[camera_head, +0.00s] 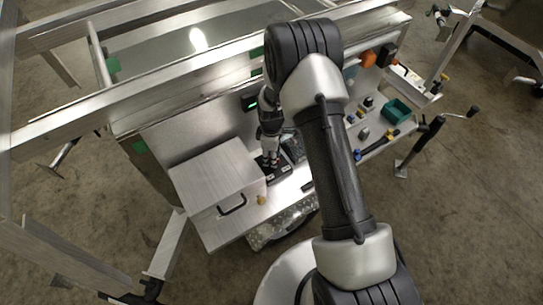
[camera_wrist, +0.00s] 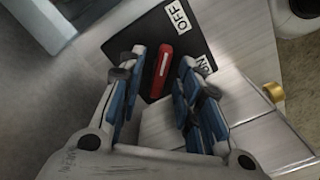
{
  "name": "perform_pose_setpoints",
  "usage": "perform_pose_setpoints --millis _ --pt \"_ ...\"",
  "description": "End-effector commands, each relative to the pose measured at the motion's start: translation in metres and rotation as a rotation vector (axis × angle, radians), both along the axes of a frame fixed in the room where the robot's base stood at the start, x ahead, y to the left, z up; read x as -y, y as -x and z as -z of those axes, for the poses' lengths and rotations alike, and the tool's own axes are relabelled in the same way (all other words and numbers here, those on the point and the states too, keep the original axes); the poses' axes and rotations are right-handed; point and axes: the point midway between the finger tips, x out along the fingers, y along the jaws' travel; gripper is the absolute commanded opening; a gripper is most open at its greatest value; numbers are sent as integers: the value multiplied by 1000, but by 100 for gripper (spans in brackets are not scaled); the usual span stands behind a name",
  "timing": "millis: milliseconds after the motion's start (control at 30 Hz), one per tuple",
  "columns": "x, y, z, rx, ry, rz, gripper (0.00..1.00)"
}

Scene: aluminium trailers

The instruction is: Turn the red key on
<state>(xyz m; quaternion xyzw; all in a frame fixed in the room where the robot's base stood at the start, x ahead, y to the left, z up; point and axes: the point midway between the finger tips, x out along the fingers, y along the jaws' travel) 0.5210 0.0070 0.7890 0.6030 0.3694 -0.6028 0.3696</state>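The red key (camera_wrist: 162,71) shows in the wrist view as a narrow red bar on a black plate (camera_wrist: 146,34). The plate carries a white OFF label and another white label, partly hidden, that ends in N. My gripper (camera_wrist: 163,66) is open, with a blue-padded finger on each side of the key and a gap to both. I cannot tell how deep the key sits between the fingertips. In the head view my gripper (camera_head: 268,160) is over the black plate (camera_head: 275,173) on the trailer's shelf, and the key is not distinguishable there.
A metal box (camera_head: 217,180) with a black handle stands left of the gripper. A brass knob (camera_head: 261,200) is at the shelf's front edge, also in the wrist view (camera_wrist: 273,91). A green bin (camera_head: 397,111) and small parts lie to the right, beyond my arm.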

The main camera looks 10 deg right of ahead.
Motion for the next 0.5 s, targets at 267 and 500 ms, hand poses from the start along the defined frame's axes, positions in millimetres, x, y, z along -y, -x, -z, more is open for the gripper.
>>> perform_pose_setpoints --millis 267,500 --pt "0 0 0 0 0 0 27" --pt "0 0 0 0 0 0 11"
